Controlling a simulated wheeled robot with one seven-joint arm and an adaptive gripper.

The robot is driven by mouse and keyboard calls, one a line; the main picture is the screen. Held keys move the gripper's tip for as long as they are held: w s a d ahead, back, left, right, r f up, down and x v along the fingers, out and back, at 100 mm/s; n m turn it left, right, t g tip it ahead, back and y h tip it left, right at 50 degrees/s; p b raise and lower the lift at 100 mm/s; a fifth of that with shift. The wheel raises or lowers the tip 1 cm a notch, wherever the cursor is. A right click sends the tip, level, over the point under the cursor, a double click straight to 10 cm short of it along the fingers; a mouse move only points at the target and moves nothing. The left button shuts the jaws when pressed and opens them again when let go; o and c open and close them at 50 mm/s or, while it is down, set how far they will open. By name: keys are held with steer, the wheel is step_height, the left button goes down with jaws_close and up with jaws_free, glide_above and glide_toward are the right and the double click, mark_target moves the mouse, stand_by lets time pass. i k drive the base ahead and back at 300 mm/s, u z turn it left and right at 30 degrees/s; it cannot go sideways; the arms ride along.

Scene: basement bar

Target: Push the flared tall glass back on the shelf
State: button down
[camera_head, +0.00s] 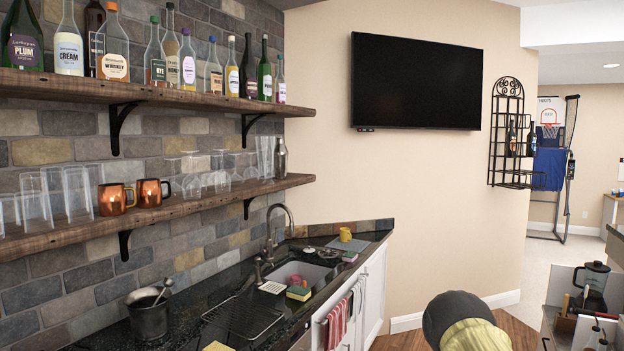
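The lower wooden shelf (170,213) runs along the stone wall on the left and holds a row of clear glasses. Tall clear glasses, such as one at the left (76,194), stand near the shelf's left end. Another group of tall clear glasses (265,158) stands near its right end and seems to widen toward the top. The glasses are faint and overlap, so I cannot tell for certain which one is the flared tall glass. My gripper is not in view.
Two copper mugs (113,199) and stemmed glasses (217,172) stand between the tall glasses. A metal shaker (280,158) stands at the right end. The upper shelf (180,97) holds bottles. Below are a dark counter, a bucket (150,318) and a sink (298,273).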

mark_target(267, 142)
steer(key=z, duration=0.8)
steer(key=i, duration=2.25)
steer(key=u, duration=0.7)
